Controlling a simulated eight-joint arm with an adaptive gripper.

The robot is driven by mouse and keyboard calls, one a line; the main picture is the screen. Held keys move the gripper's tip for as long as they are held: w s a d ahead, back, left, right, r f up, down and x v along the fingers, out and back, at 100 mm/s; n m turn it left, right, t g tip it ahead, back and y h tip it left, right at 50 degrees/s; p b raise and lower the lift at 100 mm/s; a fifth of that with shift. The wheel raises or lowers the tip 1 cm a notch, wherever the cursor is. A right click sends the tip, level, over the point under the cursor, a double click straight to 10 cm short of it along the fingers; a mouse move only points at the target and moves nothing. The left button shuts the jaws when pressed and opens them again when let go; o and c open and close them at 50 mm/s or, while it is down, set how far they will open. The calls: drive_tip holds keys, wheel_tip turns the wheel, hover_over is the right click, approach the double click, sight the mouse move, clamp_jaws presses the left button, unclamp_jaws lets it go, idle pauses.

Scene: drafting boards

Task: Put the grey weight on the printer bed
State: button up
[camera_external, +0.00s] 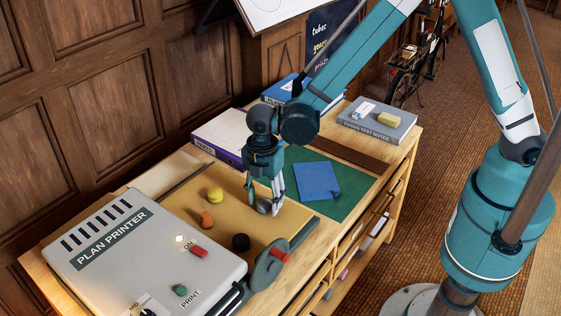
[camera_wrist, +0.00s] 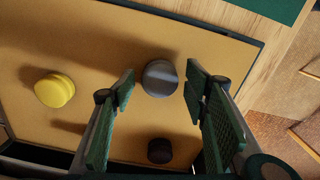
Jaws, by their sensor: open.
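The grey weight (camera_wrist: 160,77) is a round, dark grey disc. In the wrist view it sits over the tan printer bed (camera_wrist: 110,45), between my fingers, with a gap on each side. My gripper (camera_wrist: 160,82) is open around it. In the external view my gripper (camera_external: 265,203) points down at the right part of the tan printer bed (camera_external: 215,222), and the grey weight (camera_external: 264,208) is partly hidden by the fingers. The bed adjoins the grey plan printer (camera_external: 130,250).
A yellow weight (camera_external: 215,195), an orange weight (camera_external: 207,219) and a black weight (camera_external: 241,242) stand on the bed. A round grey part with a red handle (camera_external: 266,270) is at its front edge. Blue paper (camera_external: 317,181) lies on a green mat (camera_external: 355,190) to the right.

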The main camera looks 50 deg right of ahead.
sight(266, 200)
drive_tip(key=shift+r, duration=0.1)
wheel_tip(266, 200, up, 12)
drive_tip(key=p, duration=0.1)
idle(0.7)
idle(0.5)
drive_tip(key=s+d+r+m+t+y, duration=0.1)
drive_tip(key=s+d+r+m+t, duration=0.3)
drive_tip(key=d+r, duration=0.6)
drive_tip(key=s+d+r+m+g, duration=0.15)
drive_tip(key=d+r+m, duration=0.45)
drive_tip(key=d, duration=0.7)
drive_tip(key=s+d+r+m+t, duration=0.2)
drive_tip(key=s+d+m, duration=0.3)
drive_tip(key=s+d, duration=0.3)
drive_tip(key=s+d+r+m+t+h, duration=0.1)
drive_tip(key=s+d+r+m+t, duration=0.1)
drive_tip(key=s+d+m, duration=0.3)
drive_tip(key=s+d, duration=0.4)
drive_tip(key=shift+d+r+m+t, duration=0.25)
drive_tip(key=shift+r+m+t, duration=0.05)
drive_tip(key=shift+r+t, duration=0.05)
